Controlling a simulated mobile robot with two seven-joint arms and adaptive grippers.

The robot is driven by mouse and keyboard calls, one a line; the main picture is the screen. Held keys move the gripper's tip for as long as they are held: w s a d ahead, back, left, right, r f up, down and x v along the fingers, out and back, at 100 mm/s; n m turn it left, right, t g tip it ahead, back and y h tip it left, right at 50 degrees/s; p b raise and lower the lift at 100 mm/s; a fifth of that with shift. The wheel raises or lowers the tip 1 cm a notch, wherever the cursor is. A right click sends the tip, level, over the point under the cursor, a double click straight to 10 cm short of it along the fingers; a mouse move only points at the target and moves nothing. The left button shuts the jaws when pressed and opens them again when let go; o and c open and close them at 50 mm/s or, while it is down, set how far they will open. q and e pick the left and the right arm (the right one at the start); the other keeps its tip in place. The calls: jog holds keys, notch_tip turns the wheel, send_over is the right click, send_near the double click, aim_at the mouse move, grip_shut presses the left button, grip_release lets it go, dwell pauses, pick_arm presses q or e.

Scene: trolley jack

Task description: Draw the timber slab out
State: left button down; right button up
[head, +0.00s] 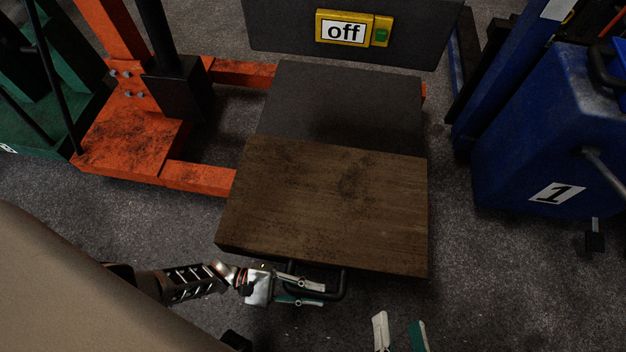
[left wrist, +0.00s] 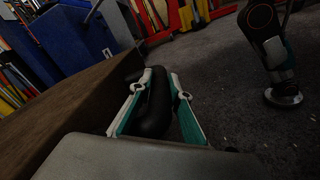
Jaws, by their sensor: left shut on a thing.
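The timber slab (head: 330,200) is a brown, stained wooden block lying on a dark grey plate, with bare plate showing behind it. A black U-shaped handle (head: 345,285) sticks out from its front edge. My left gripper (head: 312,292) is at the left part of this handle, its fingers shut on it. In the left wrist view the black handle (left wrist: 154,108) lies between the two green and white fingers, and the slab's side (left wrist: 70,98) is to the left. My right gripper (head: 400,336) is at the bottom edge of the head view, its fingertips apart, with nothing seen between them.
The dark grey plate (head: 345,95) is under and behind the slab. An orange lift frame (head: 135,140) stands left, a blue unit marked 1 (head: 545,130) right. A dark panel with a yellow "off" sign (head: 343,28) is behind. The grey floor in front is clear.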

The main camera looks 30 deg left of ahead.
pick_arm(q)
jog(key=c, duration=1.9)
grip_release()
jog(key=v, duration=1.2)
